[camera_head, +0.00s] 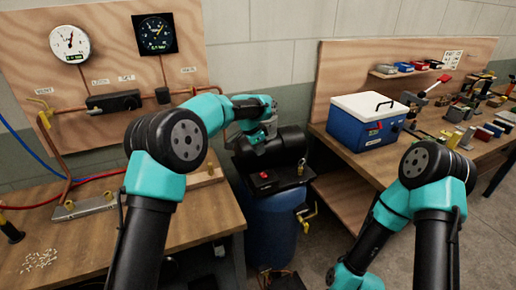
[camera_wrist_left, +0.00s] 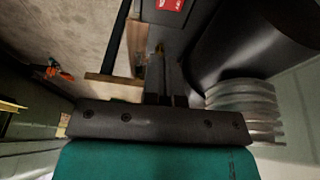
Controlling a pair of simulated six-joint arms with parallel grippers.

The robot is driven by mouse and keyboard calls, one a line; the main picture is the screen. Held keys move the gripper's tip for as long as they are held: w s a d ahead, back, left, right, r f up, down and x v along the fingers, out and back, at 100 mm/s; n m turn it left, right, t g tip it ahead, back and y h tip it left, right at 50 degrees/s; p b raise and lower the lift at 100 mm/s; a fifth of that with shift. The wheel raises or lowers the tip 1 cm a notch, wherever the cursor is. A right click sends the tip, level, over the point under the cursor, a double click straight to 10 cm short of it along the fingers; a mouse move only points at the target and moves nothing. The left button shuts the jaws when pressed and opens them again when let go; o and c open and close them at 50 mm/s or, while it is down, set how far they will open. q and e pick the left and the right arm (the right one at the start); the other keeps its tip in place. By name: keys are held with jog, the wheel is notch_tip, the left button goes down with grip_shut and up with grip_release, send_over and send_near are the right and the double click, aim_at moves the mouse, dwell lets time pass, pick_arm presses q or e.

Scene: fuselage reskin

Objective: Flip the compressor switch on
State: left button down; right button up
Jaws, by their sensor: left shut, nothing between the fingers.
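The compressor is a blue tank (camera_head: 272,225) with a black motor (camera_head: 285,145) on top, standing between the two benches. Its dark switch box (camera_head: 264,181) carries a small red part on top. In the left wrist view a dark box face with a red label (camera_wrist_left: 170,5) shows at the top edge, and the ribbed cylinder (camera_wrist_left: 240,105) is at right. My left gripper (camera_wrist_left: 160,55) is shut and empty, with its fingers pointing toward that box. Whether they touch it I cannot tell. In the head view its fingertips are hard to make out. My right gripper is out of view.
A left bench with a gauge panel (camera_head: 105,60) and copper pipes stands beside the compressor. A right bench holds a blue and white cooler box (camera_head: 366,120) and several tools. A brass fitting (camera_head: 301,167) stands up close to the switch box.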

aim_at(267, 176)
pick_arm(q)
jog(key=x, duration=0.7)
jog(key=s+a+x, duration=0.1)
jog(key=x, duration=0.2)
jog(key=shift+w+d+f, duration=0.1)
jog(key=shift+f, duration=0.35)
jog(key=shift+d, duration=0.1)
